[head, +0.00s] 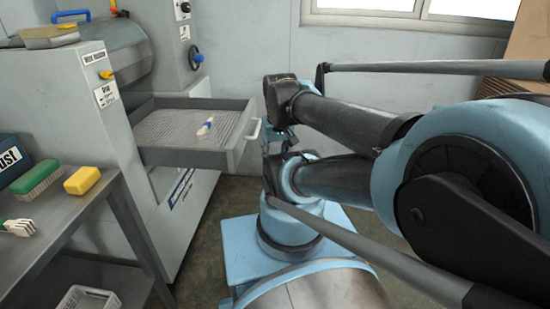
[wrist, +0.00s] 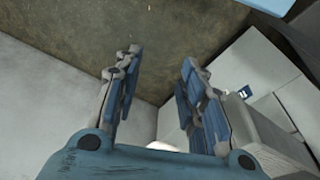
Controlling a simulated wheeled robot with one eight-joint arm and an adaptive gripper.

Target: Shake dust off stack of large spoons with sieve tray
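The sieve tray (head: 165,155) is a grey drawer with a mesh floor, pulled out of the grey machine in the head view. It has a white handle (head: 254,130) on its right end. A small white item with blue and reddish parts (head: 205,127) lies on the mesh; I cannot tell whether it is the spoons. No clear stack of large spoons shows. My gripper (wrist: 155,85) is open in the wrist view, with nothing between its fingers. In the head view it is just right of the tray handle, partly hidden by my arm.
A grey table (head: 70,205) at left holds a green brush (head: 35,180), a yellow sponge (head: 83,180) and a pale pronged item with a green end (head: 18,227). A white basket (head: 88,297) is below. Floor shows between tray and my base.

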